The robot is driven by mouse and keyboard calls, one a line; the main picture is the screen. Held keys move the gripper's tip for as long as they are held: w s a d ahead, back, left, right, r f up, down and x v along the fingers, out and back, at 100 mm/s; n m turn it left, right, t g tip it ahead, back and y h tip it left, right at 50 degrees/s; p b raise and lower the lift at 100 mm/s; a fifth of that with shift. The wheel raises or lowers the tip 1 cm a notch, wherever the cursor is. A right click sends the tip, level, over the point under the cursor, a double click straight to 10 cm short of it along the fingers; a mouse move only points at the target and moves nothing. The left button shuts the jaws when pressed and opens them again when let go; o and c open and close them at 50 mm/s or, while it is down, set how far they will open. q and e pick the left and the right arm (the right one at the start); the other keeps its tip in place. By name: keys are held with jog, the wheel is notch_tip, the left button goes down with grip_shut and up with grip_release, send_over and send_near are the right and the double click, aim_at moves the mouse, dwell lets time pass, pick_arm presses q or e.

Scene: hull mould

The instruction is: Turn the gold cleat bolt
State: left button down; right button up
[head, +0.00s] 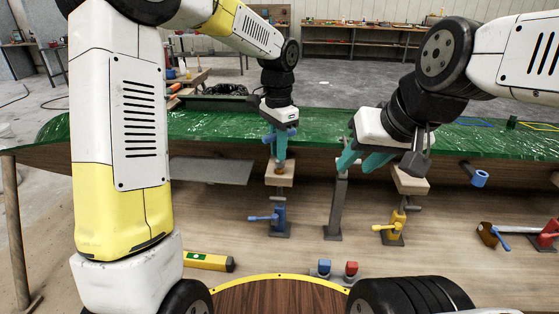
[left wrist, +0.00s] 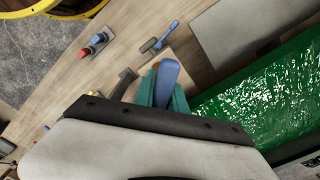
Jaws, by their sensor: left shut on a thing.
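My left gripper (head: 280,153) points down above a wooden block over the blue clamp (head: 279,215). Its teal fingers are shut on a blue piece (left wrist: 166,82), which shows between them in the left wrist view. A small brownish knob (head: 280,172) is on the block just below the fingertips; I cannot tell if they touch. The gold clamp (head: 397,228), with a yellow handle, stands farther right beneath another wooden block (head: 410,181). I cannot make out a separate bolt on it.
A grey post (head: 338,205) stands between the two clamps, below my right gripper. The green hull mould (head: 220,122) runs behind them. A yellow level (head: 208,261) lies in front at left. A red clamp (head: 547,236) is at far right.

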pick_arm(q)
jog(key=shift+f, duration=0.95)
jog(key=n, duration=0.4)
jog(key=shift+s+d+n, duration=0.1)
jog(key=shift+n, duration=0.2)
jog(key=n, duration=0.5)
jog(key=shift+n, duration=0.3)
jog(key=n, duration=0.5)
jog(key=shift+d, duration=0.2)
jog(key=n, duration=0.4)
jog(key=shift+m, duration=0.9)
